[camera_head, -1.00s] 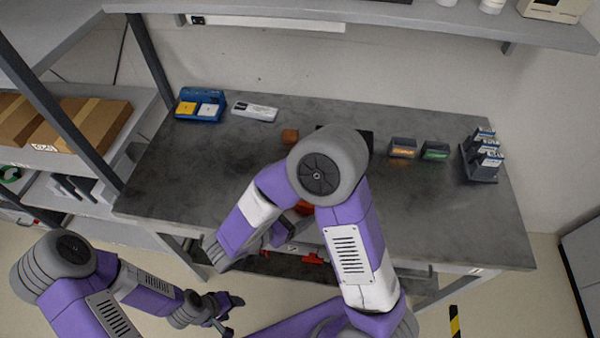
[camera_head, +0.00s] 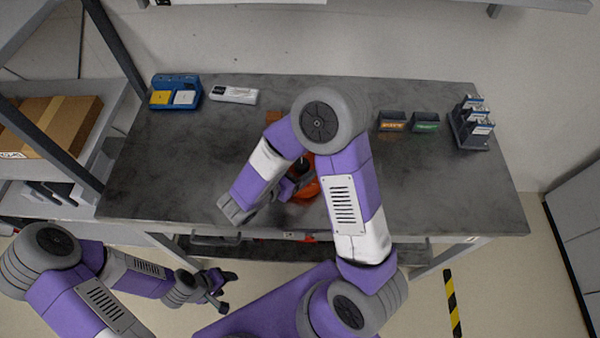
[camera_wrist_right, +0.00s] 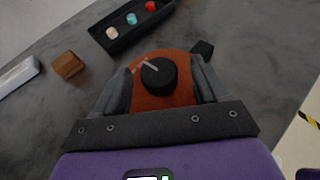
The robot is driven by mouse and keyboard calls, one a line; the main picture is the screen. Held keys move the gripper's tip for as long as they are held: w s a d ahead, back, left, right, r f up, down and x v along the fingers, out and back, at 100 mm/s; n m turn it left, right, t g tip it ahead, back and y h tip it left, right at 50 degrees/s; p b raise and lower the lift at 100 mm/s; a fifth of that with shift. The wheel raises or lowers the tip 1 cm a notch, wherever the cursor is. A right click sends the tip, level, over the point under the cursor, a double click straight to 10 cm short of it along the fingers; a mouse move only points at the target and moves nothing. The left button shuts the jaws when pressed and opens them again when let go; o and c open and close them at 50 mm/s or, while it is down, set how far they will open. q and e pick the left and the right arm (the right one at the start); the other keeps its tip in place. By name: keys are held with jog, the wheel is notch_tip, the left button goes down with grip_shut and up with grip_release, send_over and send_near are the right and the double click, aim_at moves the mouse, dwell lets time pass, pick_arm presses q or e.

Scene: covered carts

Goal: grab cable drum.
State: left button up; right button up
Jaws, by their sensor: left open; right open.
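The cable drum, orange and round with a black hub, (camera_wrist_right: 178,98) sits on the grey workbench (camera_head: 430,185). In the head view it shows partly (camera_head: 308,190), behind my right arm. My right gripper (camera_wrist_right: 163,82) is open, with one finger on each side of the drum in the wrist view. I cannot tell whether the fingers touch it. In the head view the right gripper is mostly hidden beside the drum. My left gripper (camera_head: 220,289) is open and empty, low in front of the bench at the left.
A black tray with coloured round pieces (camera_wrist_right: 132,22) and a brown block (camera_wrist_right: 68,65) lie beyond the drum. The bench's right front is clear.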

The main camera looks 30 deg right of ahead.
jog(key=shift+w, duration=0.1)
jog(key=shift+c, duration=0.2)
grip_shut()
jog(key=shift+r, duration=0.1)
